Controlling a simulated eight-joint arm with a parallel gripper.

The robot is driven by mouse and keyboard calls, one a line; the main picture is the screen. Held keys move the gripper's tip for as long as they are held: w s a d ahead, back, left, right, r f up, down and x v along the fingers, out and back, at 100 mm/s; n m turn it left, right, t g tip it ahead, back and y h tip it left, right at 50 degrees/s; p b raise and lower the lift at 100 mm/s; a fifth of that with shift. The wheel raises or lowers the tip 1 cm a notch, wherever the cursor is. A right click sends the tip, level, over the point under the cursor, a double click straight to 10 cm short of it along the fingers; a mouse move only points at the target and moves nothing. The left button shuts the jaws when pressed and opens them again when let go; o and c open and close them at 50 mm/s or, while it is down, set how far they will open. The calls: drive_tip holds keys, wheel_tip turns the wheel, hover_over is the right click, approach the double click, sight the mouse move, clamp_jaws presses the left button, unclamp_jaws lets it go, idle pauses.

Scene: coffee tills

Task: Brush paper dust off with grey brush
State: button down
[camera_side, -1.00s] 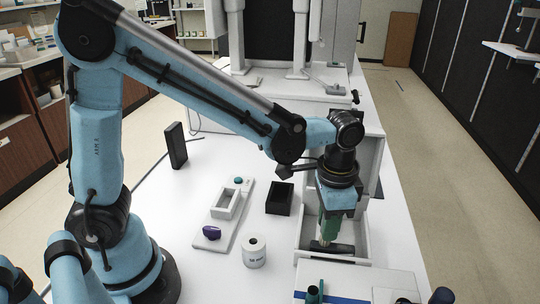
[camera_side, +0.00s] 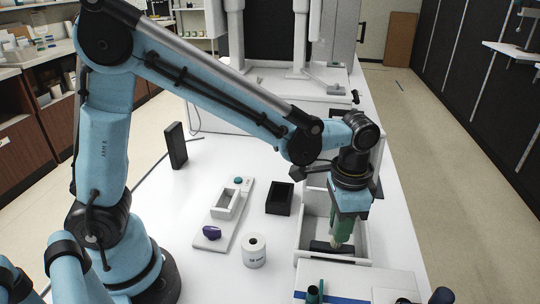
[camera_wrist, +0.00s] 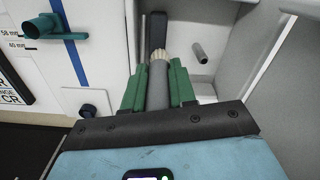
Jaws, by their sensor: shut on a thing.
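My gripper (camera_side: 342,229), with green fingers, points down into the open white printer bay (camera_side: 305,232) at the right of the table. In the wrist view its fingers (camera_wrist: 157,88) are shut on the grey brush (camera_wrist: 158,84). The brush's pale bristles (camera_wrist: 159,56) point at a dark bar (camera_wrist: 158,30) in the bay; I cannot tell whether they touch it. The dark bar also shows low in the bay in the side view (camera_side: 322,247). No paper dust can be made out.
A white paper roll (camera_side: 254,252) stands left of the bay. A panel with a blue stripe (camera_wrist: 71,48) and green tube (camera_wrist: 45,26) adjoins the bay.

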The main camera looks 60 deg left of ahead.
drive_tip(key=shift+s+a, duration=1.55)
drive_tip(key=shift+s, duration=0.15)
drive_tip(key=shift+w+d, duration=0.25)
drive_tip(key=shift+d, duration=0.2)
drive_tip(key=shift+w+d, duration=0.2)
drive_tip(key=shift+d, duration=0.25)
drive_tip(key=shift+w+d, duration=2.1)
drive_tip(key=shift+s+a, duration=2.6)
drive_tip(key=shift+s+a+r, duration=0.15)
drive_tip(key=shift+a, duration=0.05)
wheel_tip(320, 180, up, 8)
